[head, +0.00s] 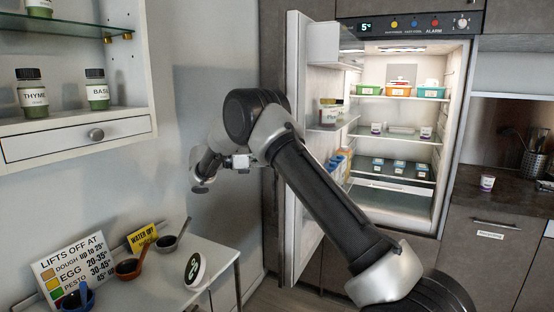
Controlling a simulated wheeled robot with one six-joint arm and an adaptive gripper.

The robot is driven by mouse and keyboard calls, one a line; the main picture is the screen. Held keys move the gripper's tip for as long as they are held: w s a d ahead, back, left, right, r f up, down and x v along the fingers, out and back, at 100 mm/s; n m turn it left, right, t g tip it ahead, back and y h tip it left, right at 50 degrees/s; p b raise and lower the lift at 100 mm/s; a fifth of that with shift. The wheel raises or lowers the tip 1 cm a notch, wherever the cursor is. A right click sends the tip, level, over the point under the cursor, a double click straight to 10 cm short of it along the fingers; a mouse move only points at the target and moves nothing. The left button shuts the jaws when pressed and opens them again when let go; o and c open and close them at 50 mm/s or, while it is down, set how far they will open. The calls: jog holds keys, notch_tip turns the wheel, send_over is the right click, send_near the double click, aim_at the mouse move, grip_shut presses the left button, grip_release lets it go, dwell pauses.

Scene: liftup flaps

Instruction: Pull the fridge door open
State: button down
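The fridge door (296,120) stands wide open, swung out to the left of the fridge. Its inner side shows door shelves with jars and bottles. The fridge interior (400,155) is lit, with several containers on its shelves. My arm crosses in front of the lower part of the door and fridge. My gripper (203,172) is at the left of the door, near the grey wall, apart from the door's visible edge. Its fingers are small and partly hidden, so I cannot tell whether they are open. The door's outer face and handle are hidden.
A side table (225,257) at lower left holds a sign (72,270), bowls and a round timer (195,270). A wall shelf (75,128) with spice jars hangs at upper left. A counter (510,192) with a small cup (487,183) is at right.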

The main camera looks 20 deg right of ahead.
jog(key=shift+a, duration=0.15)
jog(key=c, duration=1.5)
grip_release()
